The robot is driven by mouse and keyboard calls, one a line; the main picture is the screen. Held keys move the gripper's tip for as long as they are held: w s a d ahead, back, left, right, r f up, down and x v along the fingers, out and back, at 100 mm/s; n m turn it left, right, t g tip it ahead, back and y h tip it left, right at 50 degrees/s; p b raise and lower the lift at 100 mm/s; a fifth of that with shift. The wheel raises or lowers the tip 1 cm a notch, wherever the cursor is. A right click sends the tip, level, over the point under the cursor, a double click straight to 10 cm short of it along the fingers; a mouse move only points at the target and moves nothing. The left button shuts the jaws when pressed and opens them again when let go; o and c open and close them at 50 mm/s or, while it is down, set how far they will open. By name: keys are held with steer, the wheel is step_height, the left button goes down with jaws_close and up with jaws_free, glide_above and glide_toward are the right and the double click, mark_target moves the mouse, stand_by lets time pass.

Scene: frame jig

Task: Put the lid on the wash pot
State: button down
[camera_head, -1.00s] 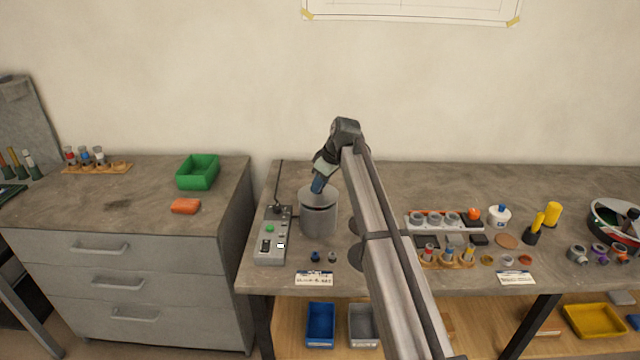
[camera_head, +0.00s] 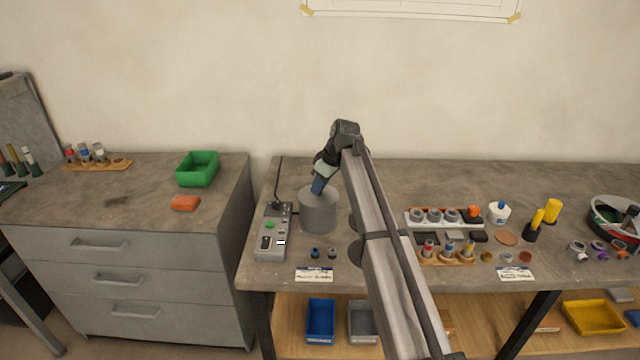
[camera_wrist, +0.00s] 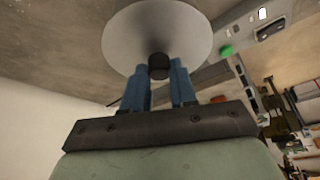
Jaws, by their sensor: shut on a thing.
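The wash pot (camera_head: 318,215) is a grey cylinder on the bench, beside a grey control box. The lid (camera_wrist: 155,28) is a pale grey disc with a dark knob (camera_wrist: 158,66). My gripper (camera_wrist: 160,72) has its blue fingers shut on the knob. In the head view my gripper (camera_head: 318,187) is tilted above the pot. The lid sits at the pot's mouth with no gap visible between them. The knob is hidden there behind the fingers, and the far side of the rim cannot be judged.
The control box (camera_head: 272,232) stands close at the pot's left. Two small knobs (camera_head: 323,254) lie in front of it. My arm covers the bench to the pot's right. A rack of grey cups (camera_head: 432,217) lies farther right. The bench behind the pot is clear.

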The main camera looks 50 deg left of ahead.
steer(key=c, duration=0.7)
jaws_free()
steer(key=shift+o, duration=0.2)
steer(key=shift+r, duration=0.15)
steer(key=shift+r, duration=0.65)
steer(key=shift+r, duration=3.5)
